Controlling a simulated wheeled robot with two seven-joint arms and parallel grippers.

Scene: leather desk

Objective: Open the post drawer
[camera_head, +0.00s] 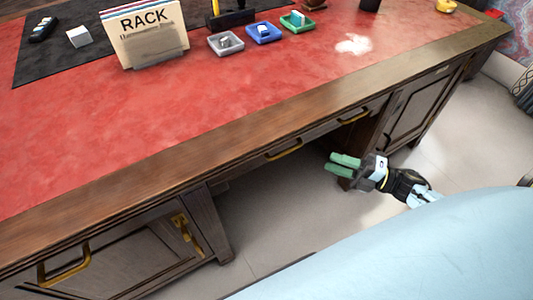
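The desk's front apron has a brass handle (284,149) near the middle and a second brass handle (354,116) further right. The drawer front behind the middle handle (262,158) looks flush with the desk. No label shows which drawer is the post drawer. My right gripper (338,166) has green fingertips pointing left, with a gap between them. It is open and empty, in front of the desk, to the right of and a little below the middle handle, apart from it. My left gripper is out of view.
A left cabinet with a large brass handle (64,267) and a right cabinet (415,105) flank the open knee space. On the red desktop (280,75) stand a RACK file holder (148,35) and small grey, blue and green trays. The floor (275,215) is clear.

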